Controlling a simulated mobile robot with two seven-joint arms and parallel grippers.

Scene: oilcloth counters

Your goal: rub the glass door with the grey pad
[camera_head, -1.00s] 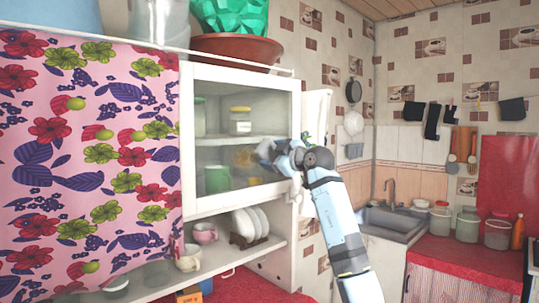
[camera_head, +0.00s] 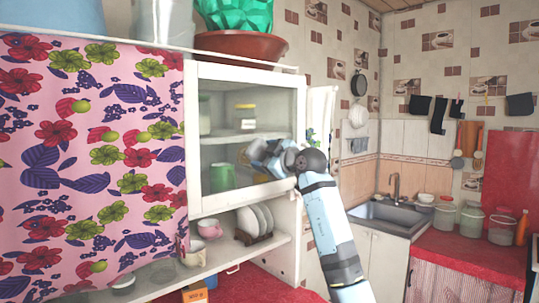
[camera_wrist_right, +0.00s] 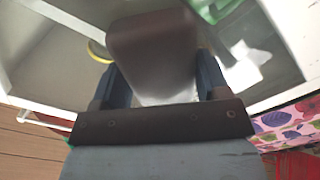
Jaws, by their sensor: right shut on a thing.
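The glass door (camera_head: 228,120) of the white wall cabinet is closed, with a white frame and a see-through pane. My right gripper (camera_head: 256,154) is in front of the right part of the pane, reaching in from the right. In the right wrist view my right gripper (camera_wrist_right: 160,72) is shut on the grey pad (camera_wrist_right: 150,45), which looks brownish-grey there. The pad lies close to the pane; I cannot tell whether it touches. In the head view the pad is hard to make out at the gripper's tip. My left gripper is not in view.
A jar (camera_head: 244,117) and a green mug (camera_head: 221,177) stand behind the glass. A flowered curtain (camera_head: 90,150) hangs left of the door. An open shelf with plates (camera_head: 254,220) is below. A brown bowl (camera_head: 240,46) stands on top. The sink (camera_head: 390,215) is at the right.

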